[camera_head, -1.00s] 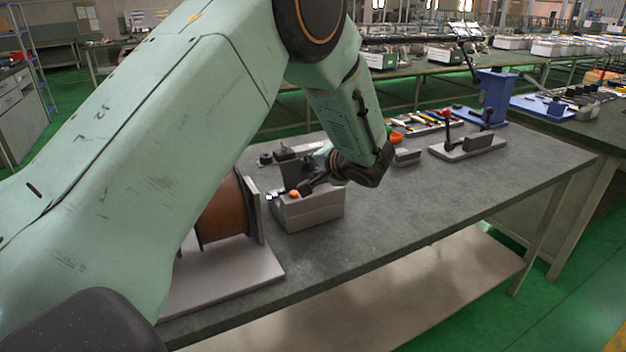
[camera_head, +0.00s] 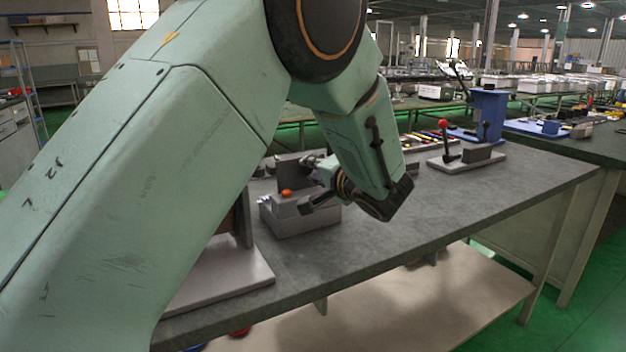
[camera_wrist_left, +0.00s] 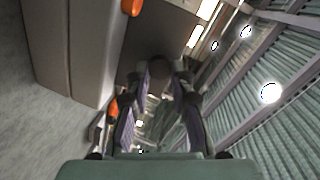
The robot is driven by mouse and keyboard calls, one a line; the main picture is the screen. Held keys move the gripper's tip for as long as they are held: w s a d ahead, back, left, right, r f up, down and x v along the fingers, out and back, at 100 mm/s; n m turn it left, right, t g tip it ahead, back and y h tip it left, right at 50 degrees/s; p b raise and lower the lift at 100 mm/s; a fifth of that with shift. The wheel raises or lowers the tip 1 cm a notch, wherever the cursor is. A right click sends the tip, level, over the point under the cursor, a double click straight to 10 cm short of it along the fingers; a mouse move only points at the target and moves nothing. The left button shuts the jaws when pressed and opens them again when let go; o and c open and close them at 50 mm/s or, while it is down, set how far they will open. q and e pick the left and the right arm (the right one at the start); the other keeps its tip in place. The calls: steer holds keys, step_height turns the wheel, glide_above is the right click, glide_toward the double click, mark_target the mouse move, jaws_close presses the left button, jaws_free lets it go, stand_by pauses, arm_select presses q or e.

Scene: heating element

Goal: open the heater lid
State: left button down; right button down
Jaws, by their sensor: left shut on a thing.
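The heater (camera_head: 300,220) is a grey box with an orange knob (camera_head: 286,193), on the bench below my left arm. Its dark lid panel (camera_head: 290,165) stands raised at the back of the box. My left gripper (camera_head: 314,182) is at the lid's right side, partly hidden by my wrist. In the left wrist view, the fingers (camera_wrist_left: 160,95) are closed around a dark round part, seemingly the lid's handle (camera_wrist_left: 161,70), in front of the dark panel. The grey heater body (camera_wrist_left: 70,45) fills the left of that view. My right gripper is not in view.
A brown cylinder on a pale base (camera_head: 220,275) stands left of the heater, mostly behind my arm. A lever fixture with a red knob (camera_head: 443,125) and a blue stand (camera_head: 488,110) are further right. The bench front right of the heater is clear.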

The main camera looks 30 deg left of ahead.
arm_select(q)
steer(key=shift+s+f, duration=0.15)
steer(key=shift+f, duration=0.1)
stand_by(0.3)
steer(key=c, duration=1.2)
jaws_free()
steer(key=shift+a+r, duration=0.1)
steer(key=shift+o, duration=0.2)
